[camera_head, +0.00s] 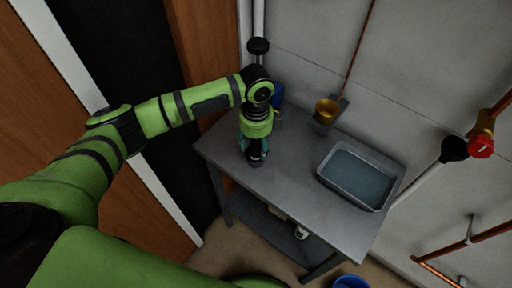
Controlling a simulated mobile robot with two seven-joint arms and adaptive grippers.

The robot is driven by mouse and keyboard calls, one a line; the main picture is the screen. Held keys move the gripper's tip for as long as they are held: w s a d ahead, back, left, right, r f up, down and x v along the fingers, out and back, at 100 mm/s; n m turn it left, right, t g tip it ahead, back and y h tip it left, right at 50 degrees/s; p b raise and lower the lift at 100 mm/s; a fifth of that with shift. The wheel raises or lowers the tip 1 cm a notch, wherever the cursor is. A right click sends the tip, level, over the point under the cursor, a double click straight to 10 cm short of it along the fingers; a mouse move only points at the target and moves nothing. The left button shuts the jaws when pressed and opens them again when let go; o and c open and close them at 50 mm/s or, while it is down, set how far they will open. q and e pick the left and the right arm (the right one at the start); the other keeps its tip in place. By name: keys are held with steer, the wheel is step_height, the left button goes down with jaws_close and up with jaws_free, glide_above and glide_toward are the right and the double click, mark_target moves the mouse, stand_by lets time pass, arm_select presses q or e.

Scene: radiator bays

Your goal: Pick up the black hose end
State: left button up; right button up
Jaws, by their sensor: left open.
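My left gripper (255,152) reaches down over the left end of the grey metal table (285,188), its fingers pointing at the tabletop. It is open. A small dark shape shows at its fingertips, but I cannot tell whether it is the black hose end or part of the fingers. The arm and wrist hide some of the table's back left corner. No black hose end shows clearly elsewhere on the table. My right gripper is not in view.
A grey tray (391,196) stands at the table's right end. A yellow cup-like piece (327,110) is near the back wall, and a blue object (278,93) is partly behind my wrist. A red-handled valve (481,146) and copper pipes are at right. A blue bucket (350,282) stands below. The middle of the tabletop is clear.

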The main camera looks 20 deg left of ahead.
arm_select(q)
steer(key=shift+f, duration=0.25)
jaws_close()
steer(key=shift+r, duration=0.1)
